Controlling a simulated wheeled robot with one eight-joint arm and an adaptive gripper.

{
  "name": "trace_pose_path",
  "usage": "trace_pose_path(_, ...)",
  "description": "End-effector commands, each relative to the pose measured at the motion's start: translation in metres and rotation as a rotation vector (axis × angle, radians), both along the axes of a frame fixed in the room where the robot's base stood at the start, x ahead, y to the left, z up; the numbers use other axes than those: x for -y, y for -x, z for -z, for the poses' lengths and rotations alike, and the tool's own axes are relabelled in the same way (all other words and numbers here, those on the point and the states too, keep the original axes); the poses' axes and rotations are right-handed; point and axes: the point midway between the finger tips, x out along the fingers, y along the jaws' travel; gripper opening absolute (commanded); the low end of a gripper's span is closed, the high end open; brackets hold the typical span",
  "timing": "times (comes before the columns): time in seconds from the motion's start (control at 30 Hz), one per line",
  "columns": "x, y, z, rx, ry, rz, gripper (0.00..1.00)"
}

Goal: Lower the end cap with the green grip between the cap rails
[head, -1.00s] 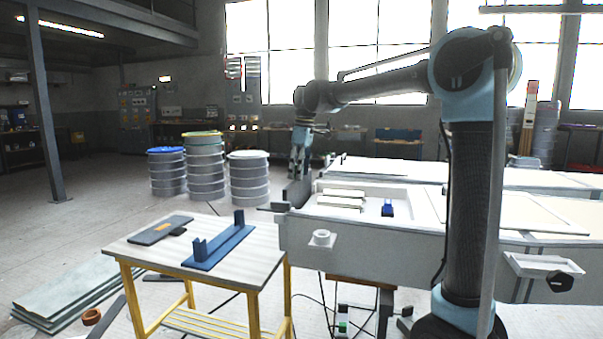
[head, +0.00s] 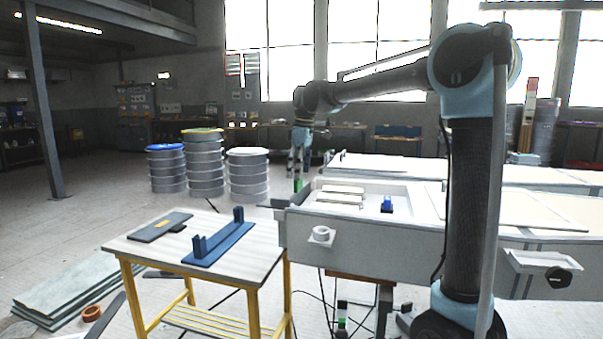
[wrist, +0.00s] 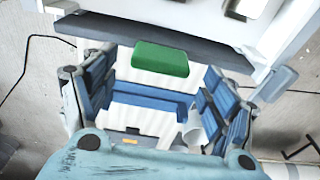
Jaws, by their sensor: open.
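The end cap (wrist: 105,28) shows in the wrist view as a dark bar running across the mould end. Its green grip (wrist: 160,59) stands in front of that bar, and the grip also shows in the head view (head: 298,185). My gripper (head: 297,165) is above the grip at the mould's left end. In the wrist view its blue fingers lie apart on either side of the grip, with clear gaps and nothing held. The cap's lower part is hidden behind the white mould wall (head: 365,236). I cannot tell how deep it sits between the rails.
A yellow-legged table (head: 135,250) stands left of the mould, carrying a blue stand (head: 220,245) and a dark panel (head: 160,227). Drums (head: 205,165) stand behind on open floor.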

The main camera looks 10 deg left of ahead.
Motion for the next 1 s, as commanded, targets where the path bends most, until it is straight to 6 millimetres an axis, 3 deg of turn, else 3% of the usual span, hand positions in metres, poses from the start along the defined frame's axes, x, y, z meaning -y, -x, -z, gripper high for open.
trace_pose_path(0.23, 0.000, 0.000, -0.015, 0.000, 0.000, 0.000, 0.78)
trace_pose_path(0.7, 0.010, 0.001, -0.099, 0.000, 0.000, -0.001, 0.78)
trace_pose_path(1.0, 0.014, 0.001, -0.128, 0.000, 0.000, 0.000, 0.78)
